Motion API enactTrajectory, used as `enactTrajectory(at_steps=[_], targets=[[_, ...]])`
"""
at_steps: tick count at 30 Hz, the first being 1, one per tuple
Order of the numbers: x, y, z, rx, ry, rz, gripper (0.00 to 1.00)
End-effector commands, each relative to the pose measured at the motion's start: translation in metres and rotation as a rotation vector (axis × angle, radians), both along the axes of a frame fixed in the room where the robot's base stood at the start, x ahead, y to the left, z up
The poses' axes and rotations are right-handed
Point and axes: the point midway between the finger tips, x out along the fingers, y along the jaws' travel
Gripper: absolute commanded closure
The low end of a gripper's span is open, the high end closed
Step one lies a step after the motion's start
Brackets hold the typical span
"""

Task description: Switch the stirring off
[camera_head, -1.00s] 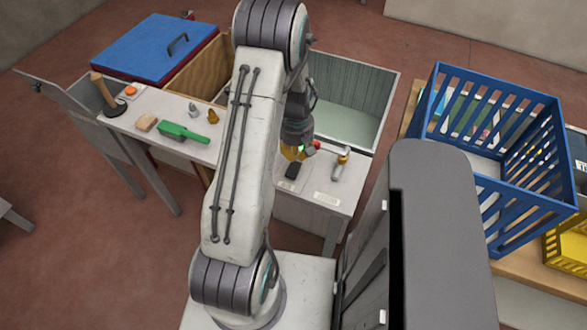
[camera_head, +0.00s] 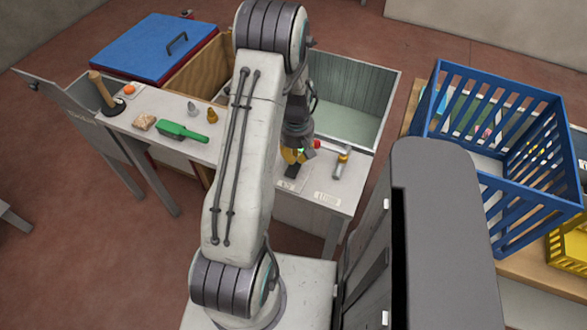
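My gripper (camera_head: 293,157), with yellow fingers, is low over the front right part of the bench (camera_head: 225,150). My arm covers part of it, and its fingers are too small to tell open from shut. A small dark piece (camera_head: 291,170) shows right at the fingertips, above a pale label (camera_head: 289,185); whether they touch it cannot be told. To the right is a red-ended fitting (camera_head: 317,144) with a pale bar running to a metal and brass fitting (camera_head: 341,163). No part is clearly readable as the stirring switch, and no stirring motion can be made out.
A mallet (camera_head: 104,92), orange knob (camera_head: 129,90), tan block (camera_head: 144,121) and green brush (camera_head: 183,131) are on the left. A blue crate (camera_head: 500,150) stands right.

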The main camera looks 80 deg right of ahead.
Motion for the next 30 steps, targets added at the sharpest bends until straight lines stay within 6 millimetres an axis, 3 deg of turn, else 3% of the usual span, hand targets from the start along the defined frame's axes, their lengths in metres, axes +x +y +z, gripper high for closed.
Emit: enactTrajectory(at_steps=[30], targets=[[0.0, 0.0, -0.019, 0.001, 0.0, 0.0, 1.0]])
